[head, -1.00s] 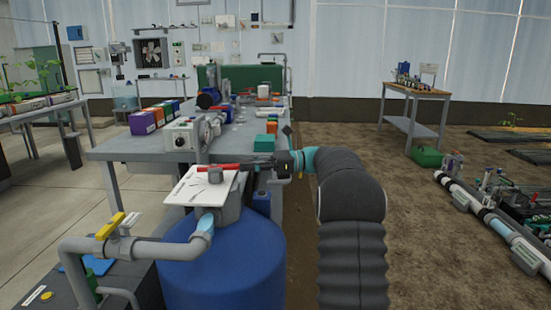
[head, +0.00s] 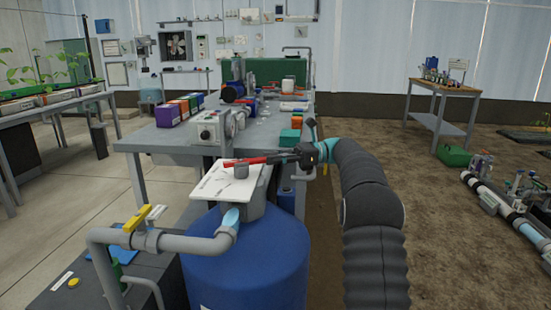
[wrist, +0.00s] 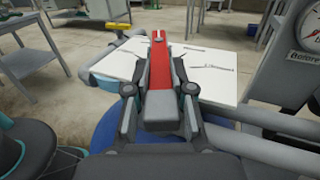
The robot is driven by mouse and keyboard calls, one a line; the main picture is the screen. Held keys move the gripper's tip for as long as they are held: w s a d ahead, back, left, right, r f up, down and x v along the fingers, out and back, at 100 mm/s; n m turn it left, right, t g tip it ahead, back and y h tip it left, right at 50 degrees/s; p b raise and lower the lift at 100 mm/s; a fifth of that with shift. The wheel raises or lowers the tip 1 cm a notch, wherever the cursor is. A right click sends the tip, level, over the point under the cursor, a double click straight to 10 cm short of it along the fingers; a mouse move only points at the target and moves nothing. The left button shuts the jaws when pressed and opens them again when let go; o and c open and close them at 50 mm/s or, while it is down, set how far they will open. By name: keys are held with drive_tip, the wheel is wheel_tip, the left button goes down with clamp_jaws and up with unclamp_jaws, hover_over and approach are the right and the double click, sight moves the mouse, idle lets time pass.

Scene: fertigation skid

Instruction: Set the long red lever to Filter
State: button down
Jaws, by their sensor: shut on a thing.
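The long red lever (head: 250,160) sits on a grey hub above a white label plate (head: 208,194), on top of the blue tank (head: 245,262). In the head view it points right, toward my gripper (head: 301,156). In the wrist view the red lever (wrist: 159,62) runs away from me, and its grey near end lies between the fingers of my gripper (wrist: 160,102), which are shut on it. The white plate (wrist: 215,73) carries small dark lines and print, too small to read, so I cannot tell which mark is Filter.
A grey pipe with a yellow-handled valve (head: 137,218) runs left of the tank.

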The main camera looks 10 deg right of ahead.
drive_tip(key=shift+a, duration=0.15)
drive_tip(key=c, duration=1)
unclamp_jaws()
drive_tip(key=shift+a, duration=0.1)
drive_tip(key=shift+d, duration=0.2)
wheel_tip(320, 180, up, 10)
drive_tip(key=shift+r, duration=0.1)
